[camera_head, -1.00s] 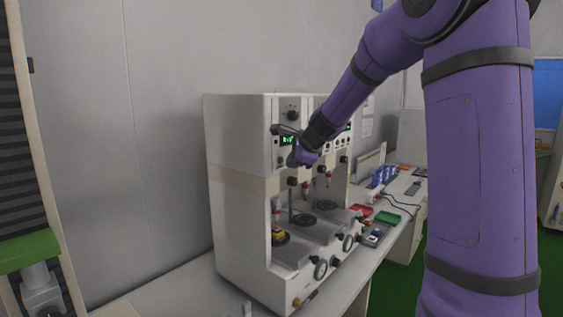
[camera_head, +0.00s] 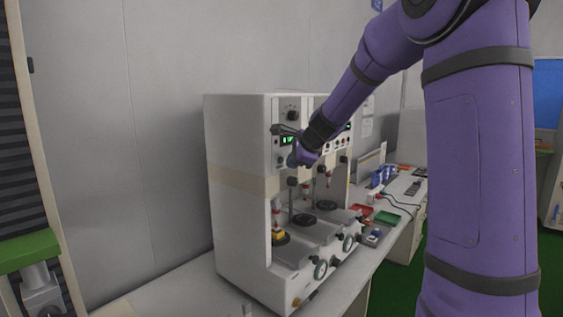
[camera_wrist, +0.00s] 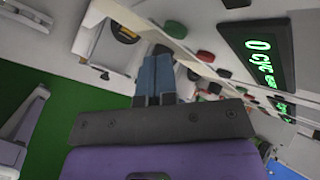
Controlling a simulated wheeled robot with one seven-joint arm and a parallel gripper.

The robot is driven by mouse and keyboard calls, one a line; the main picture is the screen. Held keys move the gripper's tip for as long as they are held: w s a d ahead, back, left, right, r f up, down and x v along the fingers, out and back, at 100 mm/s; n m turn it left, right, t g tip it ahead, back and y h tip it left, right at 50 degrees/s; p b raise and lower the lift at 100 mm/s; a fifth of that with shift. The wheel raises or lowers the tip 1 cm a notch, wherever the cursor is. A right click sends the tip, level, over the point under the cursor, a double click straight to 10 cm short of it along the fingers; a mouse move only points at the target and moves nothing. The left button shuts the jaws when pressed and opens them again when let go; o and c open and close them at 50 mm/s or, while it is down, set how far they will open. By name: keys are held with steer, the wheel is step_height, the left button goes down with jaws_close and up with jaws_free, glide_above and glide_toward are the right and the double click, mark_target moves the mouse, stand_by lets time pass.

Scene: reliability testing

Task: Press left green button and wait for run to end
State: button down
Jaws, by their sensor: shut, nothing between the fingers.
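The white test machine (camera_head: 237,205) stands on the bench, with a lit green display (camera_head: 287,140) high on its front. In the wrist view the display (camera_wrist: 258,55) shows a 0 followed by letters like CYC. In the head view my gripper (camera_head: 291,160) is at the left panel below the display.
Below the panel are the machine's test stations, with a yellow piece (camera_head: 280,237) at the left one. A red tray (camera_head: 361,210) and a green tray (camera_head: 387,218) lie on the bench to the right. A grey wall is close behind the machine.

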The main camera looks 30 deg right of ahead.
steer(key=shift+w, duration=0.15)
steer(key=shift+w+a, duration=0.15)
steer(key=shift+w, duration=0.1)
